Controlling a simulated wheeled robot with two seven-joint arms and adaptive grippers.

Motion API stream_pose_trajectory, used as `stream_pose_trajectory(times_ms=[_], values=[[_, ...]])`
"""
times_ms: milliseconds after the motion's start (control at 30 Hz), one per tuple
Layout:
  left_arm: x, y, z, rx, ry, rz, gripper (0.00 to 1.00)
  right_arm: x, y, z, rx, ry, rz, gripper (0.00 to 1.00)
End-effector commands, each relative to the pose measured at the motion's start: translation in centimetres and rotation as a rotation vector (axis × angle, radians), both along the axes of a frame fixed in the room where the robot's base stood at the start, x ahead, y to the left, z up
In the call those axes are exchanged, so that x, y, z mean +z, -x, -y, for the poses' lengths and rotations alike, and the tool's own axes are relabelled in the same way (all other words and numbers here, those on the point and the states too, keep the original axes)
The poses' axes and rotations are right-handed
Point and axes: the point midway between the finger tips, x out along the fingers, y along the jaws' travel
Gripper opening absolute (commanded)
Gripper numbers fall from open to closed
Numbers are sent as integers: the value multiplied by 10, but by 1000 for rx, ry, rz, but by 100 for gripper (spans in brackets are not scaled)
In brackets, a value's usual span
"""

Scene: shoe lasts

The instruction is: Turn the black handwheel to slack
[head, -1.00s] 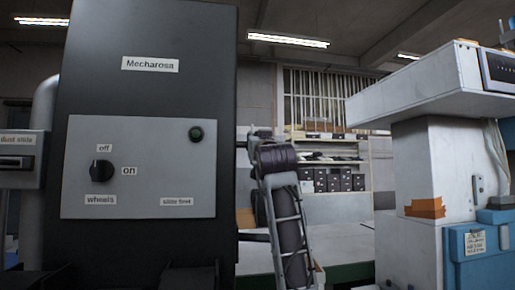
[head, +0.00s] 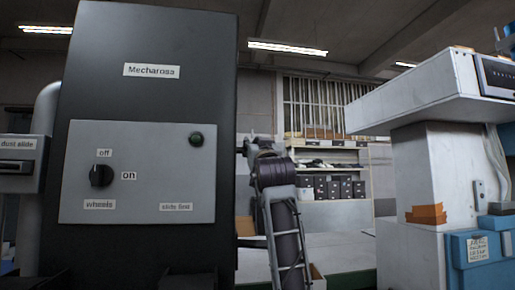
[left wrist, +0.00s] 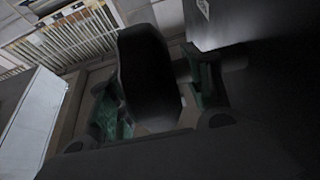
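A dark rounded piece (left wrist: 148,75), which looks like the black handwheel, fills the middle of the left wrist view. My left gripper (left wrist: 155,98) has its green-padded fingers spread on either side of it. Gaps show between the piece and the pads, so the fingers look open, though the dim view hides any contact. In the head view I cannot make out the handwheel or either gripper. The dark grey Mecharosa machine (head: 150,100) stands at the left, with a black belt on a roller arm (head: 274,170) at its right side.
The machine's grey panel (head: 150,190) carries a black off/on knob (head: 101,175) marked wheels and a green button (head: 196,139). A white machine (head: 430,170) with a blue box (head: 480,255) stands at the right. Shelves with dark boxes (head: 335,188) are behind.

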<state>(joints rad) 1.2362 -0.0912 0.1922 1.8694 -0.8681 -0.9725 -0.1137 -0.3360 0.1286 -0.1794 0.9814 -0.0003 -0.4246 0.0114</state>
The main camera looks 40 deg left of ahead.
Motion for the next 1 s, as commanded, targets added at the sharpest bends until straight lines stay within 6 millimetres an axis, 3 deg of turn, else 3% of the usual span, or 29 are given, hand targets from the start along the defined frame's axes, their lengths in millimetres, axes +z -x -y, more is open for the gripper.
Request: stream_pose_trajectory(times_ms=[467, 1000], values=[[-3, 4, 6, 0, -1, 1, 50, 0, 0, -1, -2, -1, -1, 42], [-28, 40, 51, -2, -1, 1, 50, 0, 0, 0, -1, 0, 0, 42]])
